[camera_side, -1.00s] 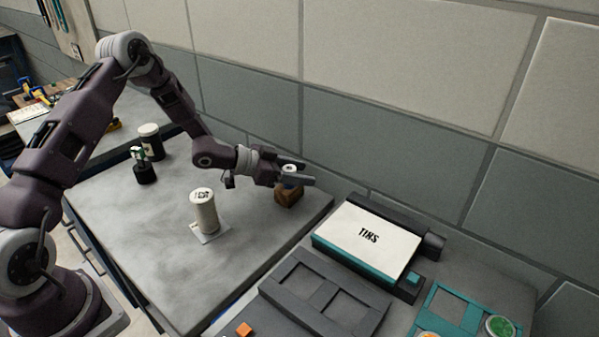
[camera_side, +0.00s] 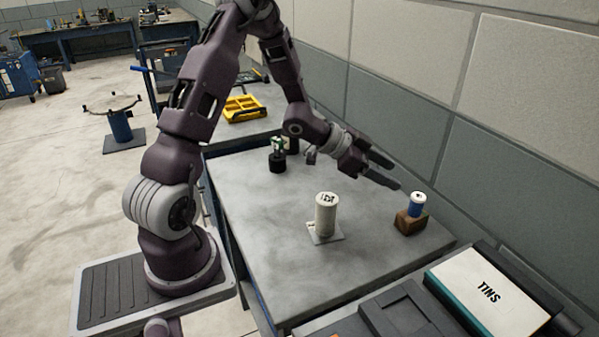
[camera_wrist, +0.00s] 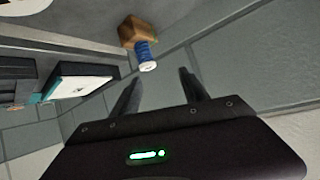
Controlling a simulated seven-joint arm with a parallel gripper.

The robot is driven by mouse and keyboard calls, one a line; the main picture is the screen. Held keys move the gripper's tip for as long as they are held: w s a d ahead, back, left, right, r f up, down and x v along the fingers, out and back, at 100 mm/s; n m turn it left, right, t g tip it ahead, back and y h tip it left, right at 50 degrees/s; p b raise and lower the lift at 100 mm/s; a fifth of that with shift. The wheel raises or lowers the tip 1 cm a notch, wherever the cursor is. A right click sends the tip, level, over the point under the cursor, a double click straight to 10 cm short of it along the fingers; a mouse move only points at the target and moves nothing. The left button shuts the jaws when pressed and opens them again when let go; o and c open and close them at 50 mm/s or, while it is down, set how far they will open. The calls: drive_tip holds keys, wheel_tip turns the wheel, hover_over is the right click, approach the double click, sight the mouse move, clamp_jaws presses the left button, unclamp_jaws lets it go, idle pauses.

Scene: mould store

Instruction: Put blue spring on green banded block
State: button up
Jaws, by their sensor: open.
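The blue spring (camera_side: 416,205), a small blue cylinder with a white top, stands upright on a brown wooden block (camera_side: 409,223) near the table's right edge. It also shows in the wrist view (camera_wrist: 144,52), beyond my fingertips. A small green and white piece (camera_side: 278,144), which may be the green banded block, sits on a black round stand (camera_side: 278,164) at the back left; its details are too small to tell. My gripper (camera_side: 392,176) is open and empty, above and to the left of the spring, apart from it.
A pale cylinder (camera_side: 327,212) stands on a small plate mid-table. A dark jar (camera_side: 292,143) is partly hidden behind the green and white piece. A box marked TINS (camera_side: 488,292) lies at front right. The wall runs close along the right; the table's left side is clear.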

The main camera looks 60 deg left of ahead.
drive_tip(key=s+r+n+g+y, duration=0.25)
drive_tip(key=s+r+y, duration=0.55)
drive_tip(key=r, duration=0.5)
drive_tip(key=s+d+n+g+h, duration=0.1)
drive_tip(key=s+d, duration=0.3)
drive_tip(key=s, duration=0.7)
drive_tip(key=s+d+r+n+g+h, duration=0.1)
drive_tip(key=s+d, duration=0.4)
drive_tip(key=s, duration=0.7)
drive_tip(key=shift+r+n+h, duration=0.25)
drive_tip(key=shift+n+h, duration=0.35)
drive_tip(key=shift+n, duration=0.25)
drive_tip(key=shift+d+g, duration=0.1)
drive_tip(key=shift+g, duration=0.15)
